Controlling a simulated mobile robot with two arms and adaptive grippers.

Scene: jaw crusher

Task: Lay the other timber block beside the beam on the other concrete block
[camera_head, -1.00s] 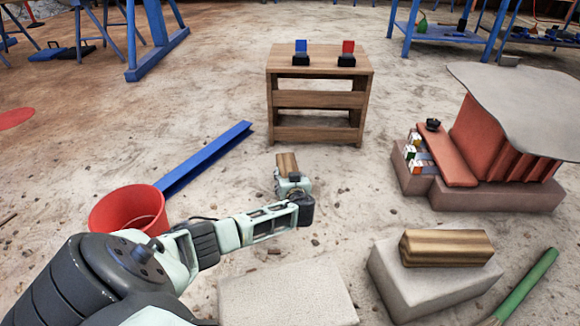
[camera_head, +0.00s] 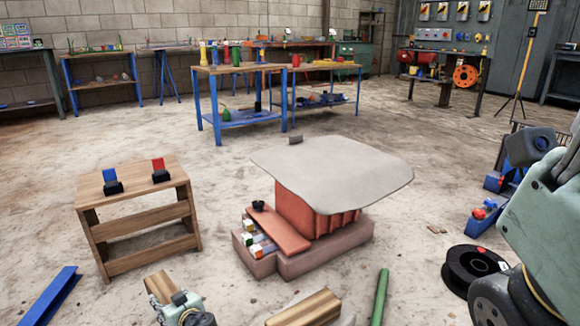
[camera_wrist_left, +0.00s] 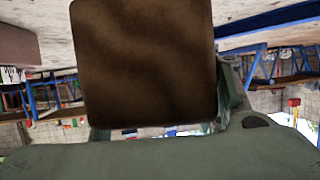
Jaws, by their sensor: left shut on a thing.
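My left gripper (camera_head: 180,306) is at the bottom edge of the head view, shut on a timber block (camera_head: 160,285) with light and dark grain. In the left wrist view the held timber block (camera_wrist_left: 145,62) fills the middle as a dark brown face. Another timber block (camera_head: 305,309) lies at the bottom edge, cut off by the frame; the concrete block under it is almost all out of view. The blue beam (camera_head: 48,297) shows at the lower left, on the floor, partly cut off. The other concrete block is not in view. My right gripper is not visible.
A wooden stand (camera_head: 140,215) with blue and red switches is at the left. A red crusher model with a grey sheet (camera_head: 335,172) stands on a brick-coloured base in the middle. A green rod (camera_head: 380,297) and black spool (camera_head: 472,270) lie right. Floor between is mostly clear.

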